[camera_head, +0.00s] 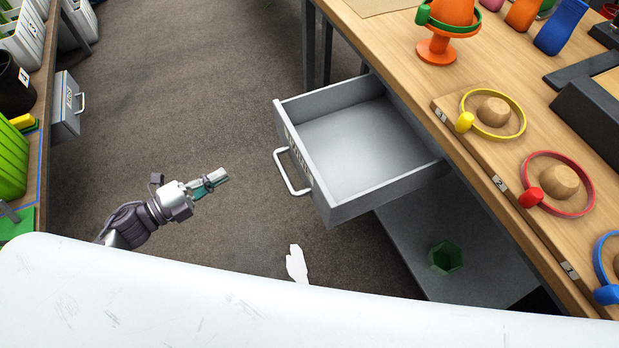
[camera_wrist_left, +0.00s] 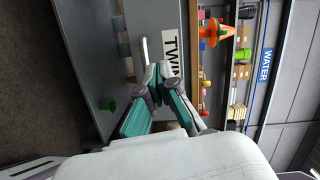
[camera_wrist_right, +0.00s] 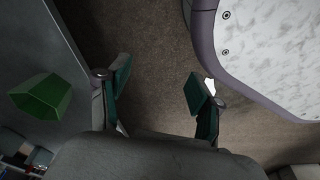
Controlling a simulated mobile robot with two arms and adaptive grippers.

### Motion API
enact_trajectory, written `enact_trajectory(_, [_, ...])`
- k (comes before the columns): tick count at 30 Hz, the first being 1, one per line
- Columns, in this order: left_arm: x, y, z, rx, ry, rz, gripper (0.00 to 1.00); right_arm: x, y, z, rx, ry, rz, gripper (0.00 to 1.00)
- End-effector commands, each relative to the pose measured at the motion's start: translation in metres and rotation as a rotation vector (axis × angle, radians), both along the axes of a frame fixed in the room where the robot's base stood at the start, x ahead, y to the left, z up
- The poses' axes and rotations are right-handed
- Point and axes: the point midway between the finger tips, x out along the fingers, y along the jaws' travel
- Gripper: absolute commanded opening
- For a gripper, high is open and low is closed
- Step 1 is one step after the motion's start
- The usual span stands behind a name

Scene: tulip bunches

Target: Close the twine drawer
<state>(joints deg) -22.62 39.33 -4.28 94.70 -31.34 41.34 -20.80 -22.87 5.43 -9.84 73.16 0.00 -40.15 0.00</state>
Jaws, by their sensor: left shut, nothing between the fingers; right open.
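The twine drawer (camera_head: 350,140) is a grey, empty drawer pulled well out from under the wooden workbench. Its white bar handle (camera_head: 291,172) is on its front, beside a label partly readable as "TWIN" in the left wrist view (camera_wrist_left: 170,55). The handle also shows in that view (camera_wrist_left: 144,58). My left gripper (camera_head: 217,180) is shut and empty, over the floor to the left of the handle, with a gap between them. My right gripper (camera_wrist_right: 160,80) is open and empty over the floor in the right wrist view; it is hidden in the head view.
The workbench (camera_head: 400,35) carries rings around wooden knobs and an orange stand (camera_head: 437,48). A green hexagonal cup (camera_head: 446,257) stands on the grey lower shelf. Another grey drawer (camera_head: 66,104) sticks out at the left. The floor between is open.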

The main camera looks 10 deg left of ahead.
Motion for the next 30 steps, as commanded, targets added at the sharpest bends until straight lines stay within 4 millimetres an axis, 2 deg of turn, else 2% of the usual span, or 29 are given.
enact_trajectory(1, [-0.007,-0.011,0.003,0.031,-0.061,-0.079,0.0,0.005,0.001,-0.01,0.001,-0.006,-0.001,0.65])
enact_trajectory(4, [-0.017,-0.026,0.02,0.066,-0.136,-0.177,0.0,0.01,0.002,-0.008,0.001,-0.01,-0.002,0.65])
enact_trajectory(8, [-0.018,-0.036,0.028,0.076,-0.163,-0.211,0.0,0.011,0.002,-0.005,0.001,-0.008,-0.002,0.65])
enact_trajectory(13, [-0.002,-0.057,0.03,0.073,-0.165,-0.207,0.0,0.011,0.002,-0.004,0.001,-0.008,-0.002,0.65])
enact_trajectory(24, [0.041,-0.121,0.029,0.071,-0.161,-0.204,0.0,0.005,0.001,-0.01,0.0,-0.003,-0.001,0.65])
enact_trajectory(30, [0.054,-0.141,0.028,0.071,-0.158,-0.203,0.0,0.002,0.0,-0.014,-0.001,-0.002,0.0,0.65])
